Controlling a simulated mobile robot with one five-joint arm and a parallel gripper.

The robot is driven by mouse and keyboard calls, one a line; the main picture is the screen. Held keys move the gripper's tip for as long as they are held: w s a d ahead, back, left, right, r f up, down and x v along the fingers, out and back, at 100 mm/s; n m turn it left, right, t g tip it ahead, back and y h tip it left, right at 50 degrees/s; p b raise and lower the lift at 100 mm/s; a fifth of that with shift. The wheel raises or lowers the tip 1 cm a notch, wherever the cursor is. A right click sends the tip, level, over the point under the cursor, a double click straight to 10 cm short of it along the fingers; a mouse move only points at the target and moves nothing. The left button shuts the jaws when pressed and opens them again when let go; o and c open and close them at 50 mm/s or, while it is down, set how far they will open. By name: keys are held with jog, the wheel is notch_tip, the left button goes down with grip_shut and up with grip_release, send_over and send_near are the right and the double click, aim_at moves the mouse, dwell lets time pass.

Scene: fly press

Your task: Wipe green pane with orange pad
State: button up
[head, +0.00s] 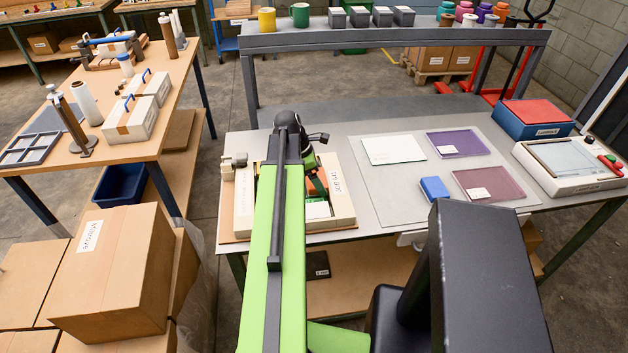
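No pane in view is plainly green. A pale, nearly white pane (393,149) lies on the grey mat (385,205), left of a purple pane (457,143) and a maroon pane (487,183). A shallow pale tray (343,197) with a lettered rim stands left of the mat. An orange-brown patch (309,188) in it may be the orange pad; my arm hides most of it. A white and green item lies just in front. My gripper (319,186) points down over the tray, mostly hidden behind my arm. I cannot tell whether it holds anything.
A blue block (434,188) lies on the mat near the maroon pane. A red-topped blue box (538,119) and a white device (570,162) stand at the right. A shelf (390,38) with pots runs behind. Cartons (120,270) stand at the left.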

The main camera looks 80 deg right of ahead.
jog(key=shift+s+d+f, duration=0.1)
jog(key=shift+s+f, duration=0.05)
jog(key=shift+s, duration=0.1)
jog(key=shift+c, duration=1.4)
jog(key=shift+w+a, duration=0.7)
jog(key=shift+w, duration=1.1)
jog(key=shift+w+a, duration=0.7)
jog(key=shift+w, duration=1.1)
jog(key=shift+w+a, duration=0.7)
jog(key=shift+w, duration=1.1)
notch_tip(320, 180, up, 6)
jog(key=p, duration=0.6)
jog(key=shift+s, duration=0.1)
notch_tip(320, 180, up, 3)
jog(key=p, duration=0.3)
